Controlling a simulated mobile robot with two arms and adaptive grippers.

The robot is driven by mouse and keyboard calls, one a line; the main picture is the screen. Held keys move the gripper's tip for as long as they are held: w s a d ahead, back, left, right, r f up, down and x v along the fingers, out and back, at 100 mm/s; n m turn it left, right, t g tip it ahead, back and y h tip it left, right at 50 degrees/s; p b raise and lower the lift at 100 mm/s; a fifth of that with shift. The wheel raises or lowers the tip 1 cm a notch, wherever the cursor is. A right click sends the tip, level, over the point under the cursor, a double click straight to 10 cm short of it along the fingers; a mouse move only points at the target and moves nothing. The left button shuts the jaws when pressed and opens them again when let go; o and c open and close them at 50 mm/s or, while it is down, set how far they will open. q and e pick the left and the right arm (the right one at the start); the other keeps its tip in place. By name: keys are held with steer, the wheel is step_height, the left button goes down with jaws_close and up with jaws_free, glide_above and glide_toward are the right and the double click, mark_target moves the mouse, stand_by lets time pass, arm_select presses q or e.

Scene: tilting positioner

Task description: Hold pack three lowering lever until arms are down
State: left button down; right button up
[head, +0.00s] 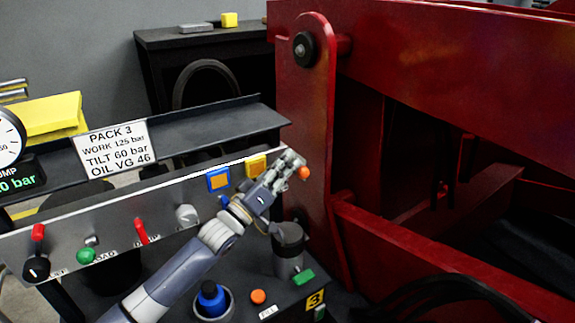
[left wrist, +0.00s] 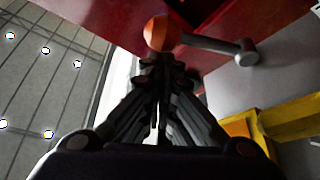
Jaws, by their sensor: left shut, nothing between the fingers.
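The lever's orange ball knob (head: 304,173) shows at the right end of the grey pack panel (head: 125,224), just beyond my left gripper (head: 290,164). In the left wrist view the orange knob (left wrist: 158,33) sits at the end of a grey rod (left wrist: 212,46), right at the tips of my left gripper (left wrist: 157,62). The fingers are shut with nothing between them. I cannot tell whether the tips touch the knob. A sign reading PACK 3 (head: 113,146) stands above the panel. The large red positioner frame (head: 420,70) fills the right side. My right gripper is out of view.
The panel carries red levers (head: 140,231), a green knob (head: 86,256), and blue (head: 218,180) and yellow (head: 256,166) squares. Below stand a grey canister (head: 288,250) and a blue-capped part (head: 210,299). The red upright (head: 315,130) is close to my left gripper.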

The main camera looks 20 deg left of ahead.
arm_select(q)
steer(key=shift+s+d+f+m+h+b, duration=0.25)
steer(key=shift+f+m+h+b, duration=0.15)
steer(key=shift+m, duration=0.4)
arm_select(e)
steer(key=shift+a+f, duration=0.15)
steer(key=shift+f, duration=0.15)
arm_select(q)
step_height(320, 180, down, 7)
steer(key=s+d+m+g+h+b, duration=0.1)
steer(key=m+h+b, duration=0.1)
steer(key=m+h, duration=0.2)
steer(key=shift+s+d+r+m+g, duration=0.2)
steer(key=shift+d+m+g, duration=0.2)
steer(key=shift+m, duration=1.3)
arm_select(e)
steer(key=w+a+r+t, duration=0.2)
steer(key=w+t, duration=0.1)
steer(key=w, duration=0.3)
steer(key=w+a+r+t+y, duration=0.1)
steer(key=w+r+t, duration=0.2)
steer(key=w, duration=0.3)
steer(key=shift+a+r+t+y, duration=0.25)
steer(key=shift+a+t+y, duration=0.05)
steer(key=shift+a, duration=0.05)
arm_select(q)
steer(key=shift+f, duration=0.15)
stand_by(2.8)
